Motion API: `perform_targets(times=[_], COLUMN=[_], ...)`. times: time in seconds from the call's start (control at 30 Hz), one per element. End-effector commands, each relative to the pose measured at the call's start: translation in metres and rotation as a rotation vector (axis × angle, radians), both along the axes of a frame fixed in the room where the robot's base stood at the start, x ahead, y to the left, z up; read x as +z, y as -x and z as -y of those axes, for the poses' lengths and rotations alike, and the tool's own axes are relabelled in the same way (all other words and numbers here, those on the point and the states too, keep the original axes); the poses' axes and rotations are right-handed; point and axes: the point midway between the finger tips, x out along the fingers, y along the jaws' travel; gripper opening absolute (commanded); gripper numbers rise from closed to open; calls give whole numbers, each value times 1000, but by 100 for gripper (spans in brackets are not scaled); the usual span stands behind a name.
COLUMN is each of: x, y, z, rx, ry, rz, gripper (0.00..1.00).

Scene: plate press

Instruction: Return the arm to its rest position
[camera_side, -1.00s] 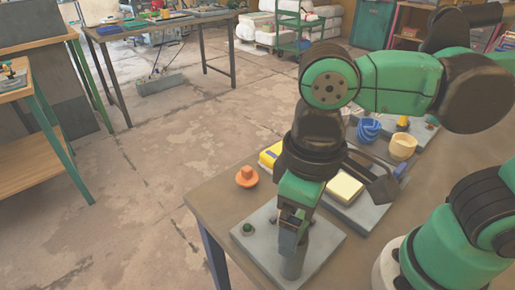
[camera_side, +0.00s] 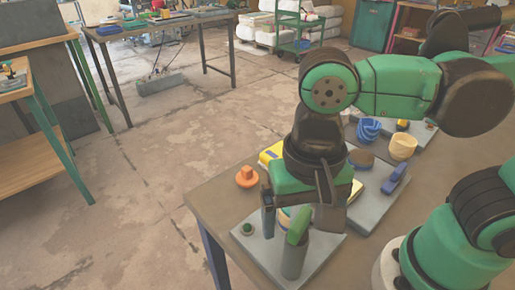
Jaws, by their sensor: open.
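My gripper (camera_side: 298,228) points down over the near end of the table, its two dark fingers spread wide apart. A grey post (camera_side: 294,260) with a green top stands on a grey plate (camera_side: 262,246) below and between the fingers; I cannot tell whether they touch it. Nothing is clearly held. My wrist and right finger hide part of a pale yellow block (camera_side: 355,190) behind them. A blue handle (camera_side: 394,177) and a dark round disc (camera_side: 361,159) sit on a second grey plate (camera_side: 370,214) to the right.
An orange knob-shaped piece (camera_side: 247,177) stands on the table (camera_side: 207,196) left of my gripper. A yellow block (camera_side: 270,155) lies close behind my wrist. Open floor lies to the left.

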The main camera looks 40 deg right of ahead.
Motion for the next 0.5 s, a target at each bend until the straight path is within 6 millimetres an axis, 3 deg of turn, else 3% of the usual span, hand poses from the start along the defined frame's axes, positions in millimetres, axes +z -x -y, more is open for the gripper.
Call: perform_targets(times=[0.5], x=[1], y=[0], z=[0], rx=[-717], ry=[0], rz=[0], gripper=[89])
